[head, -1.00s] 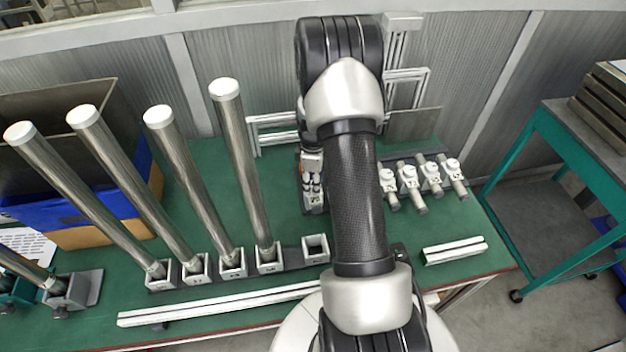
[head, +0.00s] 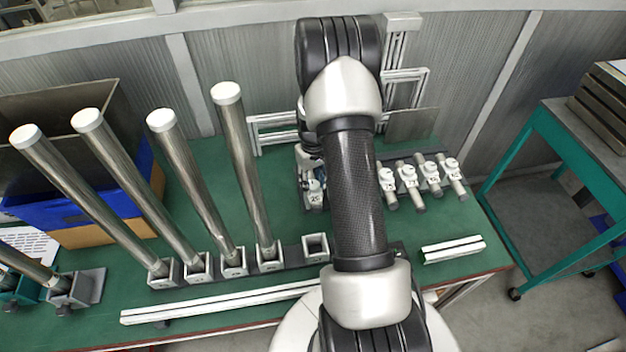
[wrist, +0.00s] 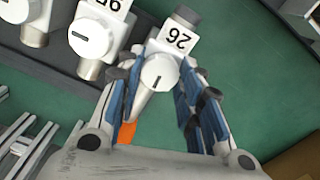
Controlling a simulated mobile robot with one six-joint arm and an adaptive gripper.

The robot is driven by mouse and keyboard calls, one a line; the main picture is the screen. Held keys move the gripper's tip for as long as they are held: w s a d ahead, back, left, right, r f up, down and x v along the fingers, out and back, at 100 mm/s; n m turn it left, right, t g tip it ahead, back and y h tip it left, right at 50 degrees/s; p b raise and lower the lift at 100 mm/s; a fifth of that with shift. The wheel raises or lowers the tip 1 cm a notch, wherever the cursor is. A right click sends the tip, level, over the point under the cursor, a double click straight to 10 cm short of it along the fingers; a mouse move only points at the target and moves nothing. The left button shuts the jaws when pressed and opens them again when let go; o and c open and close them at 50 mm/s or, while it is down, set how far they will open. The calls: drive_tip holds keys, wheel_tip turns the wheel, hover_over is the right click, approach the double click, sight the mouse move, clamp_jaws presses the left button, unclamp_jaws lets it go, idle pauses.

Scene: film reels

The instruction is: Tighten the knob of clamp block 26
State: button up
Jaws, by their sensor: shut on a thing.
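Clamp block 26 (wrist: 178,38) shows at the top middle of the wrist view, with its number plate upside down and a dark end beyond it. Its pale round knob (wrist: 161,70) has a dark slot line and sits between the blue-padded fingers of my gripper (wrist: 163,60), which is shut on it. In the head view a numbered plate (head: 315,198) shows just below my gripper (head: 313,181), beside my forearm. The forearm hides part of that area.
A neighbouring clamp block (wrist: 93,36) stands close at left in the wrist view. Several numbered clamp blocks (head: 408,177) stand right of my arm. Tall steel tubes (head: 242,165) rise in holders at left. White profiles (head: 454,249) lie near the front edge.

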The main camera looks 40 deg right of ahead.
drive_tip(key=m, duration=0.5)
drive_tip(key=shift+m, duration=0.3)
drive_tip(key=m, duration=0.4)
drive_tip(key=shift+p, duration=0.3)
drive_tip(key=m, duration=0.9)
drive_tip(key=shift+m, duration=0.3)
drive_tip(key=o, duration=1.1)
drive_tip(key=shift+c, duration=0.2)
